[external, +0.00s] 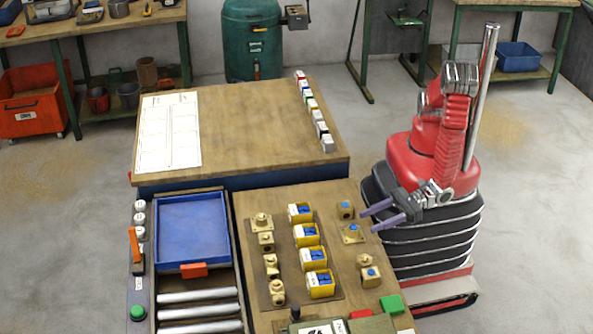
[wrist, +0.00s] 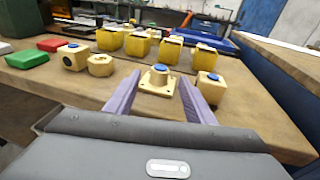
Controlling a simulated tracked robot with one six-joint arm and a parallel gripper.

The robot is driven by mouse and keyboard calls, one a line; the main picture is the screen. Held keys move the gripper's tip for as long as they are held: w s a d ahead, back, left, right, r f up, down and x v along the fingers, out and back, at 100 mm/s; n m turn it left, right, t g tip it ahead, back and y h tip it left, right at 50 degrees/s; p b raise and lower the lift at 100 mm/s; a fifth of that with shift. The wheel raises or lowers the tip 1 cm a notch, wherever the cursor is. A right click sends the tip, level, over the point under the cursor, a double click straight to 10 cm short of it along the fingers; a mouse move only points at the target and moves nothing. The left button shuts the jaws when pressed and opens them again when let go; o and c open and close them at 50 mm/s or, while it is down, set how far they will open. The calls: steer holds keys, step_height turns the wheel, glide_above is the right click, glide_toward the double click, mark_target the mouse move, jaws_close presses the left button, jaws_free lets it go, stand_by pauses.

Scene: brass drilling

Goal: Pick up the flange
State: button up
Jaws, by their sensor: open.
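The flange (external: 353,235) is a brass piece with a square base, a raised round neck and a blue top. It stands upright on the wooden bench near its right edge. In the wrist view the flange (wrist: 157,84) shows ahead, framed between my two purple fingers. My gripper (external: 369,220) is open and empty, just right of the flange in the external view. In the wrist view the fingertips of my gripper (wrist: 159,79) are on either side of the flange's image; I cannot tell if they reach around it.
Blue-topped brass blocks stand on both sides of the flange, one (external: 346,209) behind and one (external: 370,276) in front. Several yellow bins (external: 320,284) stand left of it. Red and green blocks (external: 391,304) lie at the front. Another square-based brass part (external: 262,222) stands farther left.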

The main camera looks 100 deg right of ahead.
mark_target(357, 226)
steer(key=shift+x, duration=3.15)
steer(key=shift+x, duration=2.6)
steer(key=shift+c, duration=0.2)
jaws_close()
